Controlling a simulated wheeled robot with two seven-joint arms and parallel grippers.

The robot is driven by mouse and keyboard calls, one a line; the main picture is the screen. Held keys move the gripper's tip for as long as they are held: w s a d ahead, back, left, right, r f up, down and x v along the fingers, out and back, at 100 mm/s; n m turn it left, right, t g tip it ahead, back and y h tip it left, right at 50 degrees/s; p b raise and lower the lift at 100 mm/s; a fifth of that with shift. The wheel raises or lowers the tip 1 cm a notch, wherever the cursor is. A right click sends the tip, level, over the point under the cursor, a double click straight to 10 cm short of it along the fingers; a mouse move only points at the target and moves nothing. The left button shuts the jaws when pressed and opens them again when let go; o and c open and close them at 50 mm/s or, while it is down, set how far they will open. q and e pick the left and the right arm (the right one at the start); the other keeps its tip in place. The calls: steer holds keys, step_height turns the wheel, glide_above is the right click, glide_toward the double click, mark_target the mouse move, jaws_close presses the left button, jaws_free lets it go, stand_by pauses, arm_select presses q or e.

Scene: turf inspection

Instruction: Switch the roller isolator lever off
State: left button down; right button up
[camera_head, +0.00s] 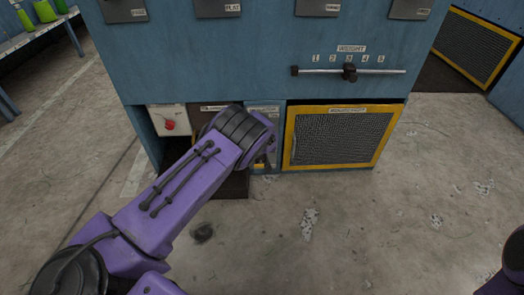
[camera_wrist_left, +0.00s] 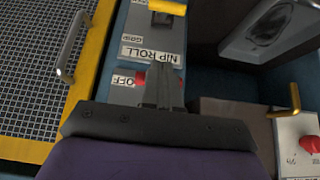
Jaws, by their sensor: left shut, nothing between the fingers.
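A narrow blue panel (camera_head: 262,108) sits between the mesh guard and a dark recess, mostly hidden by my left arm in the head view. Which part is the isolator lever I cannot tell for sure. My left gripper (camera_wrist_left: 165,72) is shut and empty, its tips over the NIP ROLL label; contact is unclear. My right gripper is out of view.
The yellow-framed mesh guard (camera_head: 340,137) with a metal handle (camera_wrist_left: 70,47) is beside the panel. On the other side are a yellow handle (camera_wrist_left: 290,102) and a white box with a red knob (camera_head: 170,124). A weight slider (camera_head: 349,72) is above. The floor in front is mostly clear.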

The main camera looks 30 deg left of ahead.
arm_select(q)
steer(key=s+d+r+p, duration=0.5)
steer(key=s+d, duration=0.1)
steer(key=s, duration=0.4)
steer(key=shift+s+d, duration=0.15)
steer(key=shift+d, duration=0.05)
steer(key=shift+r, duration=0.1)
